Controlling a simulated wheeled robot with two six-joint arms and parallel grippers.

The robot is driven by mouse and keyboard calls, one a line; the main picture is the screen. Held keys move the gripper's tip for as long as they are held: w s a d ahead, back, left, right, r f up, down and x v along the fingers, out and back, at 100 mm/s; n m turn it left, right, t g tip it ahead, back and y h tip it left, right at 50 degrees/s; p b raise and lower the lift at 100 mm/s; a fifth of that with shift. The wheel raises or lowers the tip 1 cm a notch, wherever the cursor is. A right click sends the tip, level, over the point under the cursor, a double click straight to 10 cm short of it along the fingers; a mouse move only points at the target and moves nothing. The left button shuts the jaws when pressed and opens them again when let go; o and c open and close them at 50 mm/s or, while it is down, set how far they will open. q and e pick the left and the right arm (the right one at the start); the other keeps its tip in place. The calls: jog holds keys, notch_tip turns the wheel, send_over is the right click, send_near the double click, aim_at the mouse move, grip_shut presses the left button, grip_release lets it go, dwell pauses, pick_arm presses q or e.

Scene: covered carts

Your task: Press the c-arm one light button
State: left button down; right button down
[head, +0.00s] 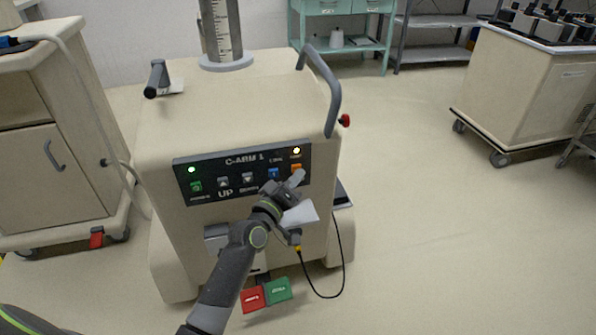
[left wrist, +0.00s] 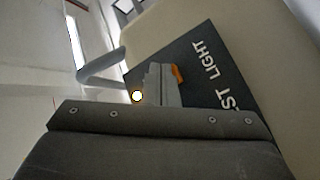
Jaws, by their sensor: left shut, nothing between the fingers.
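The C-arm one cart is a cream body (head: 235,100) with a dark panel (head: 218,172) marked C-ARM 1 on its front. The orange light button (head: 297,168) is at the panel's right end, below a lit yellowish lamp (head: 297,150). My left gripper (head: 297,177) is shut and empty, its tips right at the orange button and partly covering it. In the left wrist view the shut fingers (left wrist: 160,82) overlap the orange button (left wrist: 178,74), beside the word LIGHT. Whether they touch or press it I cannot tell. My right gripper is out of view.
Other panel buttons are a green one (head: 196,187), two grey arrow ones and a blue one (head: 273,174). A grey handle (head: 330,90) rises at the cart's right. Red (head: 252,299) and green (head: 278,290) pedals lie at its foot.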

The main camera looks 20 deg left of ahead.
pick_arm(q)
jog(key=shift+s, duration=0.1)
jog(key=shift+s+d, duration=0.35)
jog(key=shift+s, duration=0.1)
jog(key=s+d, duration=0.3)
jog(key=s, duration=0.2)
jog(key=shift+d, duration=0.2)
dwell(0.4)
